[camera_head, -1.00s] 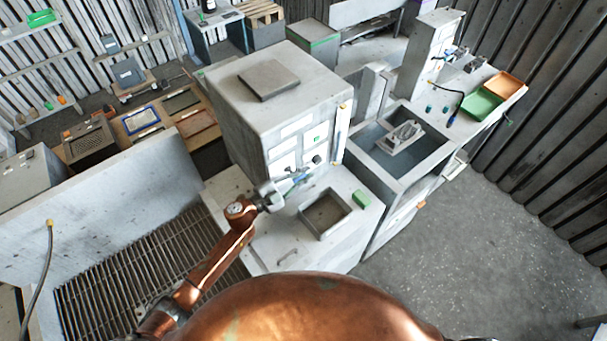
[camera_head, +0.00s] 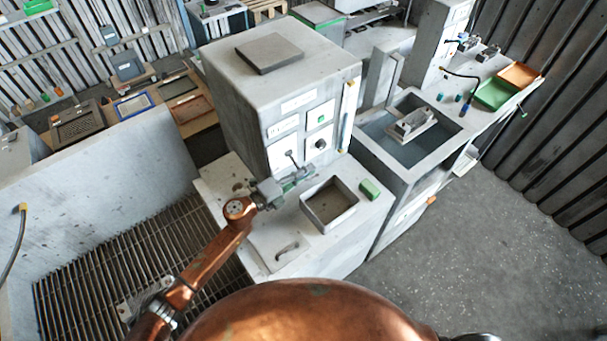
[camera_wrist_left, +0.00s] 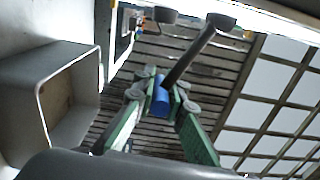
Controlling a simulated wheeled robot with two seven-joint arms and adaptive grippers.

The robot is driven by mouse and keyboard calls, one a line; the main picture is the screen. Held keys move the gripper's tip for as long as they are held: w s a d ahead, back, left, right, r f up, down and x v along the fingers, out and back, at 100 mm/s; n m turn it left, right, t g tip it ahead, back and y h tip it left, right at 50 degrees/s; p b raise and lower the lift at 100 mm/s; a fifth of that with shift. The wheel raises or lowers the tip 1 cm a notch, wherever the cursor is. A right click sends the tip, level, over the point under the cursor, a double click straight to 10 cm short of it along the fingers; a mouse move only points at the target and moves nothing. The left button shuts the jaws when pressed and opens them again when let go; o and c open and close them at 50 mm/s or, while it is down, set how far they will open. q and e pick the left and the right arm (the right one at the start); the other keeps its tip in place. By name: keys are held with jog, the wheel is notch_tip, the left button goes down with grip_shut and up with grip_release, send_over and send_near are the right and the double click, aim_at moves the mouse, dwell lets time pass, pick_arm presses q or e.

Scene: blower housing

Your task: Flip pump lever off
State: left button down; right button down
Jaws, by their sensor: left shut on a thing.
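The pump lever, a thin dark rod (camera_head: 292,160), stands out from the front panel of the grey blower housing (camera_head: 235,115). In the left wrist view the rod (camera_wrist_left: 190,56) runs down to a blue end grip (camera_wrist_left: 160,100). My left gripper (camera_head: 303,175) is at the lever, just in front of the panel. In the left wrist view its green fingers (camera_wrist_left: 160,92) are shut on the blue grip, one on each side. The fingers partly hide the grip. My right gripper is not in view.
A black knob (camera_head: 319,144) and a green button (camera_head: 322,118) are on the panel. An open square tray (camera_head: 309,208) and a green block (camera_head: 370,189) are on the ledge below. A sink (camera_head: 446,127) is to the right, with clear floor (camera_head: 480,220) in front.

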pick_arm(q)
jog(key=shift+w+a+f+m+b, duration=0.15)
jog(key=shift+w+f+m+b, duration=0.05)
jog(key=shift+f+m+b, duration=0.5)
jog(key=shift+r, duration=0.1)
jog(key=c, duration=2)
grip_release()
jog(key=shift+w, duration=0.1)
jog(key=shift+o, duration=0.2)
jog(key=shift+a, duration=0.1)
jog(key=shift+s+a, duration=0.25)
jog(key=shift+a, duration=0.05)
jog(key=v, duration=1.1)
